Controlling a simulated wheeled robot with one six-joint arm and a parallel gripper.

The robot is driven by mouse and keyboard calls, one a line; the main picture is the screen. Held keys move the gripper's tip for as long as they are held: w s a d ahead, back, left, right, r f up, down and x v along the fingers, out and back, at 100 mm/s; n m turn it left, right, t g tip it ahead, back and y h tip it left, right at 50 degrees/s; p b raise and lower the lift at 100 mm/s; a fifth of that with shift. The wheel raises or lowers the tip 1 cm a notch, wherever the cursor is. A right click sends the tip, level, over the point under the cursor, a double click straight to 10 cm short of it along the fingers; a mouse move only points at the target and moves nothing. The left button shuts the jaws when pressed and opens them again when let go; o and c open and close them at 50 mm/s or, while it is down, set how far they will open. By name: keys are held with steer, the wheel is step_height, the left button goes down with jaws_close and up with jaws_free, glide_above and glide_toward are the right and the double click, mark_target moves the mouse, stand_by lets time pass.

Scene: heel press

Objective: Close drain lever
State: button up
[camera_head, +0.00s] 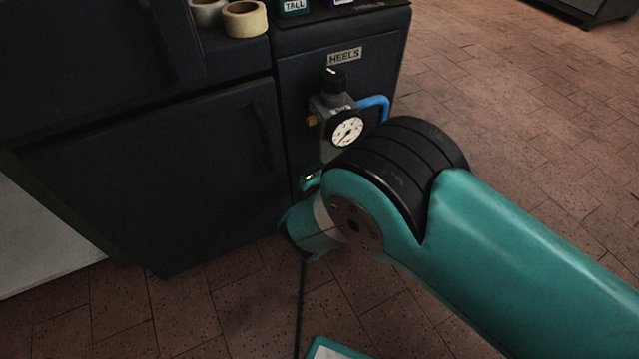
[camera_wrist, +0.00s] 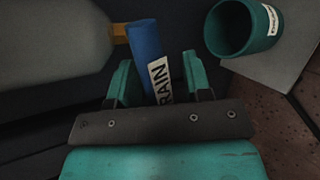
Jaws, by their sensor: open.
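The drain lever (camera_wrist: 145,42) is a blue handle in the wrist view, joined at its upper left to a brass fitting (camera_wrist: 119,33). A white label ending in "RAIN" hangs along it. My gripper (camera_wrist: 157,64) is open, with one teal finger on each side of the lever and label. Gaps show between fingers and lever; I cannot tell whether either touches. The lever's lower end is hidden behind my gripper's dark plate. In the head view my arm hides the lever.
A grey body (camera_wrist: 50,40) fills the wrist view's upper left. A teal cup (camera_wrist: 232,38) stands to the right. In the head view a gauge (camera_head: 347,132), a black knob (camera_head: 334,80) and a blue hose (camera_head: 374,106) sit on the dark cabinet (camera_head: 290,85) marked HEELS.

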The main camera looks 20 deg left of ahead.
steer(key=p+v, duration=0.7)
steer(key=v, duration=1)
steer(key=shift+s, duration=0.2)
steer(key=shift+d, duration=0.1)
